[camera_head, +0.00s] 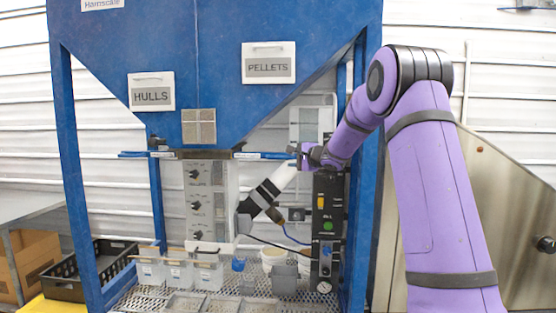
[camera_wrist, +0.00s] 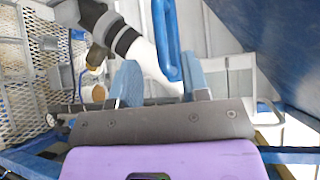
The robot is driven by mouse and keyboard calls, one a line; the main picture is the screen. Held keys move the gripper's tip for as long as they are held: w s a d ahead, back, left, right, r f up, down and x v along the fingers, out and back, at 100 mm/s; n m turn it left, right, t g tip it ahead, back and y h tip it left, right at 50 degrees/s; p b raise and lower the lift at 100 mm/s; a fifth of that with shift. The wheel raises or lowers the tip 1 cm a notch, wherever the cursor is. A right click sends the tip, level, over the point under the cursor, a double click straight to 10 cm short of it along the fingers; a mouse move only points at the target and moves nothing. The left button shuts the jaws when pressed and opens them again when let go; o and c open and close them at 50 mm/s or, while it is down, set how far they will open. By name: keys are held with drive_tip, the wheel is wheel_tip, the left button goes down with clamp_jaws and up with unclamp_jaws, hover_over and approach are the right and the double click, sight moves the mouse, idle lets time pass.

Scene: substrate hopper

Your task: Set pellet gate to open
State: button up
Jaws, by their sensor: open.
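The pellet gate's blue handle (camera_head: 262,156) sticks out to the right under the hopper, below the PELLETS sign (camera_head: 268,63). My gripper (camera_head: 299,154) is at its right end. In the wrist view the blue loop-shaped handle (camera_wrist: 165,38) reaches in from the top, between the two blue fingers of my open gripper (camera_wrist: 163,82). I cannot tell whether either finger touches it. The gate plate itself is hidden under the hopper.
A similar blue handle (camera_head: 133,154) sticks out on the left, under the HULLS sign (camera_head: 151,92). A white pipe with black bands (camera_head: 266,192) slants close below my gripper. A black control panel (camera_head: 327,228) and blue frame legs (camera_head: 362,210) stand nearby. Clear bins (camera_head: 208,272) sit below.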

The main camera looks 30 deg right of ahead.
sight(283, 158)
drive_tip(key=x, duration=0.7)
drive_tip(key=shift+w, duration=0.35)
clamp_jaws()
